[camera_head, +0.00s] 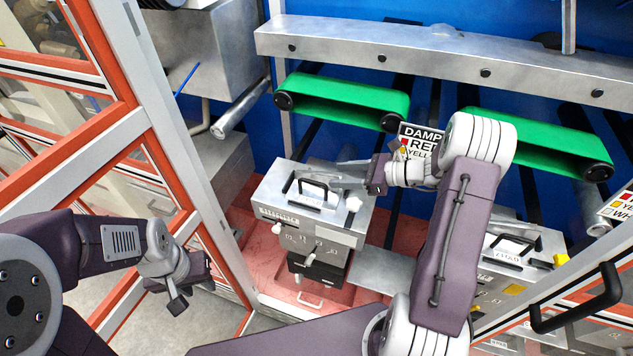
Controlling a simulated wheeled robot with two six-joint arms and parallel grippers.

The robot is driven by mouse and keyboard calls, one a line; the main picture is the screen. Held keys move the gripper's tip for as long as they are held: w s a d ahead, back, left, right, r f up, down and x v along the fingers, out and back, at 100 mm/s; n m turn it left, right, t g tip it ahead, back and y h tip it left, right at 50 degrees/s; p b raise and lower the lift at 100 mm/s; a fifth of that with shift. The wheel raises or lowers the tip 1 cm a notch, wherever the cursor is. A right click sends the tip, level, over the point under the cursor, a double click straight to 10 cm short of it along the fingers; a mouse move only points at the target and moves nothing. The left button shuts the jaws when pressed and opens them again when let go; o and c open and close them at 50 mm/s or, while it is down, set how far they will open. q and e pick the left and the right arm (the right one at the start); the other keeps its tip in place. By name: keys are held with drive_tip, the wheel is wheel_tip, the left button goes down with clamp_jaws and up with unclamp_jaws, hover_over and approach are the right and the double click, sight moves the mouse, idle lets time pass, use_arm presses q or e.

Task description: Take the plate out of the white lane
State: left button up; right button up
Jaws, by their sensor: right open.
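A grey metal plate-like block (322,225) with a black handle (316,191) and a small white knob (353,203) tops the left stack. Dark blocks with handles sit below it. A similar right stack (492,262) has a black handle and a yellow knob (560,260); my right arm partly hides it. I cannot tell which is the white lane's plate. My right gripper (335,172) is open, close above the left block's far edge by the handle; contact cannot be told. My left gripper (182,290) hangs left of the left stack, apart from it; its jaw state is unclear.
An orange-and-white frame (160,150) stands left. A black door handle (577,305) is front right.

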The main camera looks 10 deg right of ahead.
sight(320, 173)
drive_tip(key=shift+x, duration=1.1)
drive_tip(key=p+x, duration=0.2)
drive_tip(key=x, duration=0.2)
drive_tip(key=shift+w+a+f, duration=0.1)
drive_tip(key=shift+w+a, duration=0.15)
drive_tip(key=shift+w, duration=0.05)
drive_tip(key=shift+w+a+f, duration=0.1)
drive_tip(key=shift+w+f, duration=0.05)
clamp_jaws()
